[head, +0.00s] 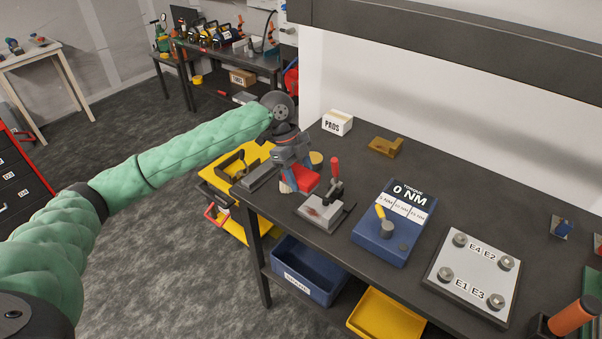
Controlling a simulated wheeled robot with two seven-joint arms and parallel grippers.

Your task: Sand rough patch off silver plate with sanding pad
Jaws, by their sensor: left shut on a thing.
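The silver plate (314,216) lies on the dark bench near its left front edge. A reddish-brown rough patch (317,210) shows on its top. A clamp with a red upright handle (335,168) stands at the plate's back right side. My left gripper (300,175) is shut on a red block with a pale edge, which looks like the sanding pad (307,181). It holds the pad behind and left of the plate, apart from the patch. The gripper's fingers hide part of the pad. My right gripper is out of view.
A white PADS box (337,123) and a brass block (385,147) stand at the back. A blue torque tester (378,243) and a grey bolt plate (470,277) are to the right. A blue bin (308,272) and yellow tray (386,314) sit below.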

